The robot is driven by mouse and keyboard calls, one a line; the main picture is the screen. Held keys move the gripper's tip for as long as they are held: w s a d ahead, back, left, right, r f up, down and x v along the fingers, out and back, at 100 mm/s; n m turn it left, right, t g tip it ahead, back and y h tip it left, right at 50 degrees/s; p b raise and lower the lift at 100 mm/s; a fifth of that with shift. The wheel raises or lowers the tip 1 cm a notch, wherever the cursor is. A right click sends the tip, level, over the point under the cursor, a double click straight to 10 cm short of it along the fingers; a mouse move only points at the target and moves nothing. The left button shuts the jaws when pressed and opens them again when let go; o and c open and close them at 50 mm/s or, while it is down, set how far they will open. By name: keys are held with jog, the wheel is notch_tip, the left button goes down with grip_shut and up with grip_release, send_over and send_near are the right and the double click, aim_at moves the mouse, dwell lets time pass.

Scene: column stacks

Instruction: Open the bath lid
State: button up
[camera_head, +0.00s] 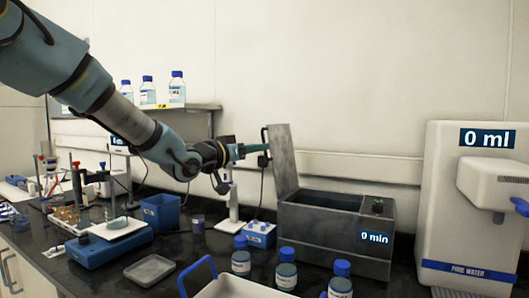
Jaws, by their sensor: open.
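The bath (335,232) is a grey metal box on the bench right of centre, with a "0 min" display and a knob on its right part. Its grey lid (283,160) stands almost upright along the bath's left side, and the dark opening shows. A dark handle (264,136) sits on the lid's left face. My gripper (263,148) reaches in from the left, its teal fingers open at the handle. I cannot tell whether the fingers touch the handle or lie around it.
A white water dispenser (440,190) stands at the right. Blue-capped bottles (286,272) and a white tray with a blue handle (238,288) are at the front. A shelf (190,108) holds bottles behind my arm.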

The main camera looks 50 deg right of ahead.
jog(key=a+b, duration=0.1)
jog(key=a, duration=0.4)
jog(key=shift+s+a+f, duration=0.1)
jog(key=shift+s+a, duration=0.05)
jog(key=shift+a, duration=0.2)
jog(key=w+a+f+n+t+y, duration=0.4)
jog(key=w+a+f+t+y, duration=0.15)
jog(key=w+a+f, duration=0.6)
jog(key=w+a+f+n+y, duration=0.25)
jog(key=a+f+y, duration=0.2)
jog(key=a, duration=0.65)
jog(key=w+a+f+n+y, duration=0.25)
jog(key=a+f+y, duration=0.2)
jog(key=a, duration=0.75)
jog(key=s+a+f+n+g+y, duration=0.1)
jog(key=s+a+f+n+g, duration=0.1)
jog(key=s+a, duration=0.5)
jog(key=s+a+f+n+g+y, duration=0.2)
jog(key=s+a+f, duration=0.3)
jog(key=a, duration=0.7)
jog(key=shift+s+a+f+n+g, duration=0.25)
jog(key=shift+s+a+n+g, duration=0.2)
jog(key=shift+s+n, duration=0.45)
jog(key=shift+o, duration=0.2)
jog(key=shift+w+y, duration=0.1)
jog(key=shift+y, duration=0.15)
